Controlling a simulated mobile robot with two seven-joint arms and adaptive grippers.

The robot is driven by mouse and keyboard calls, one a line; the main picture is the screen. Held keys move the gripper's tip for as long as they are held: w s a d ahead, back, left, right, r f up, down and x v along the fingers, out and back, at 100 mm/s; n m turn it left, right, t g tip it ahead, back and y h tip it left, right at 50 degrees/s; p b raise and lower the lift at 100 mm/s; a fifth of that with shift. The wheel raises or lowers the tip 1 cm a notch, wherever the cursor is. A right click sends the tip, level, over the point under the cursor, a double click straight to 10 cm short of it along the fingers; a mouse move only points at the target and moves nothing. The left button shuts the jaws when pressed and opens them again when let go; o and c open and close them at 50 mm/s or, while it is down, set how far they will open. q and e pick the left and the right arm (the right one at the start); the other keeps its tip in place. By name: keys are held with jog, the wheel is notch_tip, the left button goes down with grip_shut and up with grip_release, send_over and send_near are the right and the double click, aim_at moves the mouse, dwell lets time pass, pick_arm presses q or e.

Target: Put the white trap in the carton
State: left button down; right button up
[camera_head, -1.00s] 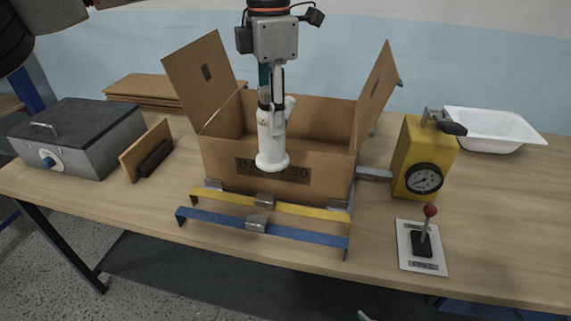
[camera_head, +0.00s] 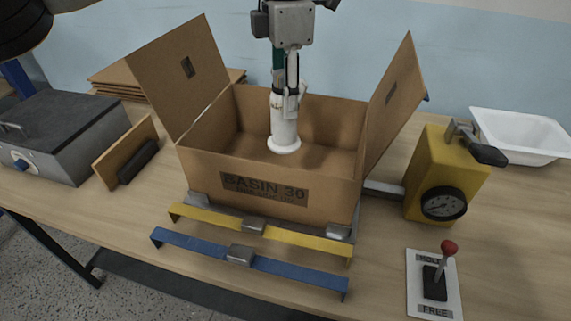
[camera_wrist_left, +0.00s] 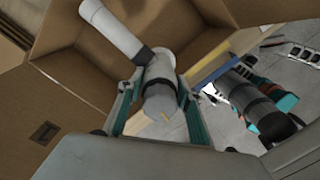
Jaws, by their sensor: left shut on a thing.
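The white trap (camera_head: 284,130) hangs upright inside the open carton (camera_head: 265,182), its flanged lower end in the opening behind the front wall. I cannot tell whether it touches the bottom. My left gripper (camera_head: 285,84) comes down from above and is shut on the trap's upper part. In the left wrist view the trap (camera_wrist_left: 160,85) sits between the two teal-edged fingers (camera_wrist_left: 158,108), with its white pipe reaching up and left toward the carton wall (camera_wrist_left: 75,92). My right gripper does not show.
A yellow stop bar (camera_head: 306,239) and a blue bar (camera_head: 299,272) lie before the carton. A yellow gauge box (camera_head: 428,175) and a red-knobbed lever (camera_head: 436,279) stand right. A white basin (camera_head: 520,138) is behind. A grey box (camera_head: 62,135) stands left.

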aim_at(285, 122)
pick_arm(q)
notch_tip(285, 122, down, 18)
jog(key=shift+r, duration=0.2)
jog(key=shift+f, duration=0.1)
dwell(0.3)
jog(key=c, duration=1.4)
grip_release()
notch_tip(285, 122, up, 12)
jog(key=shift+r, duration=0.1)
